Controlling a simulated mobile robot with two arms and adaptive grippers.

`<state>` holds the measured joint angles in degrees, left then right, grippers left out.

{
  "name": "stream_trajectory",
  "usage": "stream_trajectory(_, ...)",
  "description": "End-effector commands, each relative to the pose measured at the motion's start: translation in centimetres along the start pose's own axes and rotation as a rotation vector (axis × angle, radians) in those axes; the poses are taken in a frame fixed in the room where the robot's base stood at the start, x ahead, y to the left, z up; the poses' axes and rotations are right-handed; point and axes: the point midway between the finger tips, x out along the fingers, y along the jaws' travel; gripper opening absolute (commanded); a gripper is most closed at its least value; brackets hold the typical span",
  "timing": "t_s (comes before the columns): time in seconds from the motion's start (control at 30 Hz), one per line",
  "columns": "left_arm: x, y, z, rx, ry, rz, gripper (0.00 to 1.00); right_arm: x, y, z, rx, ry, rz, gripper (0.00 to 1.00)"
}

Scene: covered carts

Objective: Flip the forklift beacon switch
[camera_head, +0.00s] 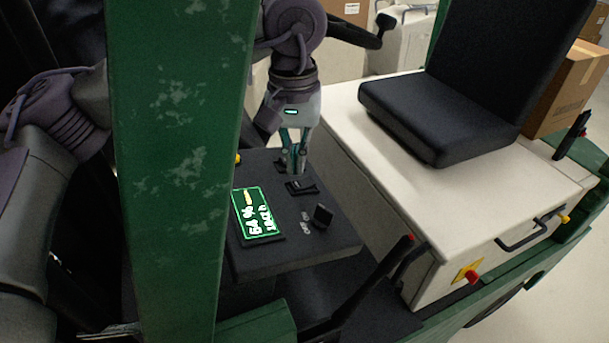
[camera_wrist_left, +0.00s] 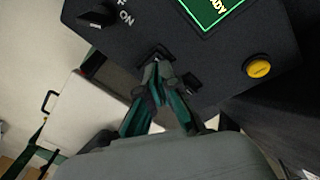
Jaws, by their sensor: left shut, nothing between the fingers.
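The dark control panel (camera_head: 290,248) of the green forklift carries two small black rocker switches. One switch (camera_head: 302,187) sits just in front of my left gripper's tips; the other (camera_head: 281,166) is beside them at the far edge. Which one is the beacon switch I cannot read. My left gripper (camera_head: 297,170) points down, shut and empty, close over the panel. In the left wrist view its closed tips (camera_wrist_left: 158,77) overlap a switch (camera_wrist_left: 154,54), partly hiding it; contact cannot be told. Another switch (camera_wrist_left: 191,82) shows beside the fingers. My right gripper is not in view.
A black knob (camera_head: 322,214) with an OFF/ON label, a lit display (camera_head: 258,214) and a yellow button (camera_wrist_left: 258,68) share the panel. A green post (camera_head: 175,170) blocks the left. The seat (camera_head: 440,120) and red-tipped levers (camera_head: 408,238) stand to the right.

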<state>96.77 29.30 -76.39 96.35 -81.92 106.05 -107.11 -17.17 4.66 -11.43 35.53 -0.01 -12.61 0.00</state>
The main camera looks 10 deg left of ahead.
Motion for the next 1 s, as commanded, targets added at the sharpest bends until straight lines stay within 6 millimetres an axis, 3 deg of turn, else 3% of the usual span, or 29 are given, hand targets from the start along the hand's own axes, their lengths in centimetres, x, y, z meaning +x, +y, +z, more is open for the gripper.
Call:
stream_trajectory(0.5, -4.3, 0.0, 0.0, 0.001, 0.001, 0.000, 0.00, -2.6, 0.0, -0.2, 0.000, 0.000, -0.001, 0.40)
stream_trajectory(1.0, -4.2, -0.1, -0.1, -0.007, 0.005, 0.003, 0.00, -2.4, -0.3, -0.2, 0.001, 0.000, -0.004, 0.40)
